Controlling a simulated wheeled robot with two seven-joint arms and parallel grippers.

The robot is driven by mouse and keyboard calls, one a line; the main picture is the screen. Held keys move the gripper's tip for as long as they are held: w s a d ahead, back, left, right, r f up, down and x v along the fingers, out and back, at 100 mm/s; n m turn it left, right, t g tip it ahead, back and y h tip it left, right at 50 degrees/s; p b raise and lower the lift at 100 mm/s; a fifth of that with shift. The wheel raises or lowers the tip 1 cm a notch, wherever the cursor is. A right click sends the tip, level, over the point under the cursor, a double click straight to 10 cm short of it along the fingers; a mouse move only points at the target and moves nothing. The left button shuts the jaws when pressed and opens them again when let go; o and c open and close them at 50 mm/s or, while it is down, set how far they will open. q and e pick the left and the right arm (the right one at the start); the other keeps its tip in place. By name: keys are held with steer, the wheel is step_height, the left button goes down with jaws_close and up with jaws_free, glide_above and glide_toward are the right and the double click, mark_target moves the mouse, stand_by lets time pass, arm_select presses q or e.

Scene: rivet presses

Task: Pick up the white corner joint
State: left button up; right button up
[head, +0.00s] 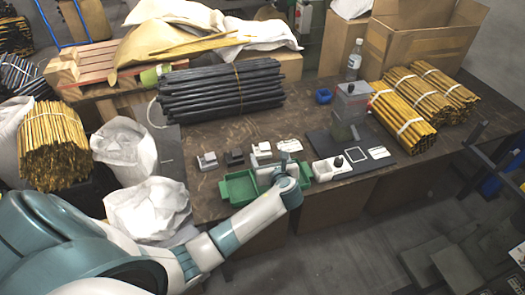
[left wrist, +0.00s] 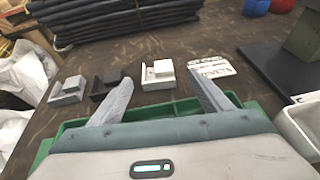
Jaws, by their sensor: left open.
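The white corner joint (head: 262,149) stands on the brown table, just behind the green tray. In the left wrist view the white corner joint (left wrist: 158,74) shows ahead of and between the two finger tips. My left gripper (head: 268,166) is over the green tray, in front of the joint. In the left wrist view my left gripper (left wrist: 163,88) has its fingers spread wide with nothing between them. A grey joint (left wrist: 67,90) and a black joint (left wrist: 107,86) stand to the left of the white one. My right gripper is not in view.
The green tray (head: 238,188) is below my left gripper. A flat white part (head: 290,145) lies right of the joint. A dark mat (head: 330,143) with a press (head: 351,108) and a white bin (head: 331,170) are further right. Black rods (head: 220,90) lie behind.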

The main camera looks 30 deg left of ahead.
mark_target(262, 148)
arm_select(q)
steer(key=shift+x, duration=1.1)
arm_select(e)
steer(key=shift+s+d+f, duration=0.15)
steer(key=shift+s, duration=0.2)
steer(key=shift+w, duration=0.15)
arm_select(q)
steer(key=shift+w+a+f, duration=0.2)
steer(key=shift+w+a, duration=0.05)
steer(key=shift+a, duration=0.2)
steer(key=x, duration=0.4)
steer(key=shift+s+a, duration=0.1)
steer(key=shift+s, duration=0.05)
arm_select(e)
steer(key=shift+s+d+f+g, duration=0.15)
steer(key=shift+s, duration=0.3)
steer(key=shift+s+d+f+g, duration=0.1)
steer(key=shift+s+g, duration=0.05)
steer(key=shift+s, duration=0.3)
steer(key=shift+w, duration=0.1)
arm_select(q)
steer(key=shift+c, duration=0.6)
steer(key=c, duration=1)
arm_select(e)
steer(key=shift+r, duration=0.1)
